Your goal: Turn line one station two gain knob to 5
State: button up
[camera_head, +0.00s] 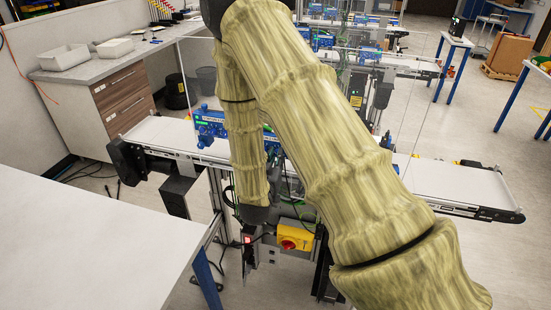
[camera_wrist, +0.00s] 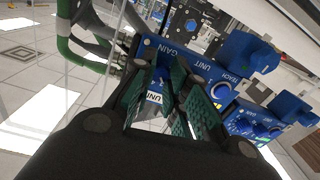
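In the wrist view, my gripper (camera_wrist: 163,74) has its green-padded fingers close to a blue unit (camera_wrist: 172,50) labelled GAIN and UNIT. A narrow gap shows between the fingers, with a white UNIT label (camera_wrist: 155,97) in it. The fingers hide any knob there, and I cannot tell whether they touch one. A second blue unit (camera_wrist: 250,122), lower right, also bears a GAIN label. In the head view, blue units (camera_head: 212,127) stand along the near conveyor (camera_head: 440,180), partly behind my arm. My gripper is not visible there.
A yellow box with a red knob (camera_head: 290,243) hangs below the near conveyor. A white table (camera_head: 90,240) fills the near left. A counter with trays (camera_head: 65,57) stands at the back left. Clear panels rise behind the conveyor. More conveyors stand behind.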

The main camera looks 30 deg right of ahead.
jog(key=shift+f+b, duration=0.15)
jog(key=shift+b, duration=0.35)
grip_shut()
jog(key=m+b, duration=0.9)
jog(key=b, duration=0.5)
jog(key=shift+m+b, duration=0.3)
jog(key=shift+b, duration=0.3)
jog(key=o, duration=0.8)
grip_release()
jog(key=shift+m, duration=0.3)
jog(key=shift+v, duration=3.95)
